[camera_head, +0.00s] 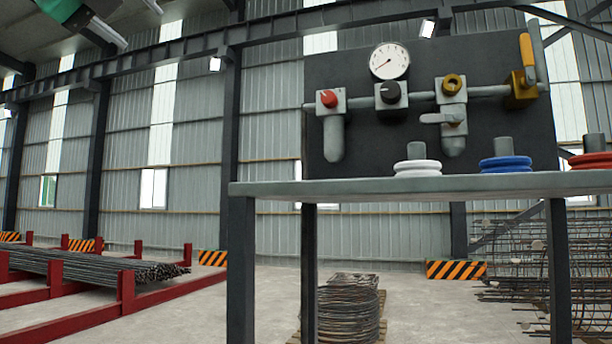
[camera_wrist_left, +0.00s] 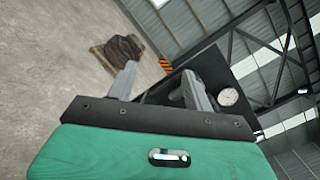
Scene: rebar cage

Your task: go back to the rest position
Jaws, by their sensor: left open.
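My left gripper (camera_head: 138,24) is at the top left edge of the head view, high above the floor and left of the valve panel. In the left wrist view its two grey fingers (camera_wrist_left: 158,76) stand apart with nothing between them. Its green body and dark mounting plate show below the fingers. Only part of the gripper and wrist shows in the head view. My right gripper is in neither view.
A grey table (camera_head: 270,188) stands ahead, carrying a dark panel (camera_head: 345,65) with gauge (camera_head: 389,61), valves and knobs. White (camera_head: 417,167), blue (camera_head: 505,163) and red (camera_head: 590,160) ring stacks sit on it. Rebar (camera_head: 85,268) lies on a red rack; coils (camera_head: 348,310) stand behind.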

